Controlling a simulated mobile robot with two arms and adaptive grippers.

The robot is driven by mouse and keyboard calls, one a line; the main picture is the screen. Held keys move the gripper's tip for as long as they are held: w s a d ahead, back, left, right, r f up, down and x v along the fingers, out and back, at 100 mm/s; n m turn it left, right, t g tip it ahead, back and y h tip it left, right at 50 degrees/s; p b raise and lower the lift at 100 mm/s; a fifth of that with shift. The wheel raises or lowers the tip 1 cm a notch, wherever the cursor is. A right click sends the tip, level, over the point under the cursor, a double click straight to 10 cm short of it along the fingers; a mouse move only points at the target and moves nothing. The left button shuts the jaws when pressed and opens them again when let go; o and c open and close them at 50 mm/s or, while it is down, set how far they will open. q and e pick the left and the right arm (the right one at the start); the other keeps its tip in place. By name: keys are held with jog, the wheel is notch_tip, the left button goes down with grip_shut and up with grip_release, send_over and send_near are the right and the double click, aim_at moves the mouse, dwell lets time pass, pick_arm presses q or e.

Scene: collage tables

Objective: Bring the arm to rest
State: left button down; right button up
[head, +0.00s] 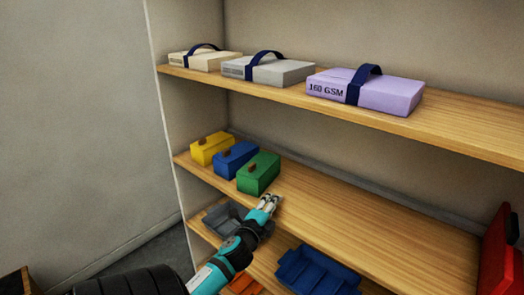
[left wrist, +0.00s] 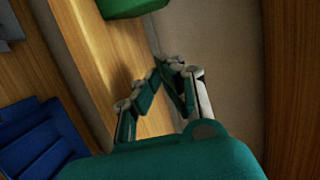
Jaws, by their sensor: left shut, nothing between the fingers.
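My left gripper (head: 267,204) is shut and empty. It is at the front edge of the middle shelf (head: 350,228), just below and in front of the green box (head: 259,174), apart from it. In the left wrist view its fingertips (left wrist: 168,68) come together with nothing between them, and part of the green box (left wrist: 132,6) shows at the top. My left arm comes in from the bottom left of the head view. My right gripper is in neither view.
A yellow box (head: 211,148) and a blue box (head: 236,160) stand left of the green one. Strapped paper packs, one lilac (head: 395,95), line the top shelf. Below are a grey tray (head: 217,220) and a blue tray (head: 315,275). A red object (head: 500,255) stands at right. The middle shelf's centre is clear.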

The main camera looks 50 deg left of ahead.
pick_arm(q)
jog(key=v, duration=0.7)
jog(key=s+d+f+n+g+h, duration=0.1)
jog(key=s+d+f+n+g, duration=0.15)
jog(key=f, duration=0.95)
jog(key=s+d+f+n+g+h, duration=0.15)
jog(key=d+f, duration=0.25)
jog(key=f, duration=0.7)
jog(key=s+d+f+n+g+h, duration=0.1)
jog(key=s+d+f+g+h, duration=0.15)
jog(key=f, duration=0.95)
jog(key=s+d+f+n+g+h, duration=0.1)
jog(key=s+d+f+g, duration=0.1)
jog(key=s+d+f, duration=0.4)
jog(key=s+d+f+n+g+h, duration=0.1)
jog(key=s+d+f+n+g, duration=0.15)
jog(key=f, duration=0.45)
jog(key=s+d+f+g, duration=0.1)
jog(key=s+d+f, duration=0.2)
jog(key=s, duration=0.3)
jog(key=s+d+f+n+g+h, duration=0.1)
jog(key=s+d+f, duration=0.2)
jog(key=s, duration=0.3)
jog(key=s+d+f+g, duration=0.1)
jog(key=s+d+f, duration=0.2)
jog(key=s, duration=0.3)
jog(key=shift+s+d+g+b, duration=0.2)
jog(key=shift+g+b, duration=0.1)
jog(key=shift+g, duration=0.1)
